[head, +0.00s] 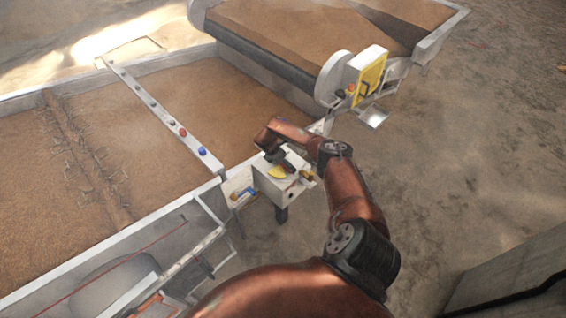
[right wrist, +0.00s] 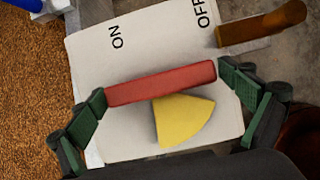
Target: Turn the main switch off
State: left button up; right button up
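The main switch is on a white box (head: 268,188) beside the grain bed. In the right wrist view its white face (right wrist: 122,62) has the printed words ON, at upper left, and OFF, at upper right. A red bar (right wrist: 150,84) lies across the face, with a yellow wedge (right wrist: 182,119) just below it. My right gripper (right wrist: 161,82) is spread wide, one finger at each end of the red bar. I cannot tell whether the fingers touch it. In the head view this gripper (head: 275,157) is over the box. My left gripper is not in view.
A brown handle (right wrist: 265,24) sticks out beside the OFF side. A rail with coloured buttons (head: 182,132) crosses the grain bed. A yellow panel (head: 370,76) stands behind. Open floor lies to the right.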

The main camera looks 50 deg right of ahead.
aim_at(277, 170)
jog(key=shift+d, duration=0.1)
jog(key=shift+r, duration=0.1)
jog(key=v, duration=1.2)
jog(key=shift+s, duration=0.1)
dwell(0.3)
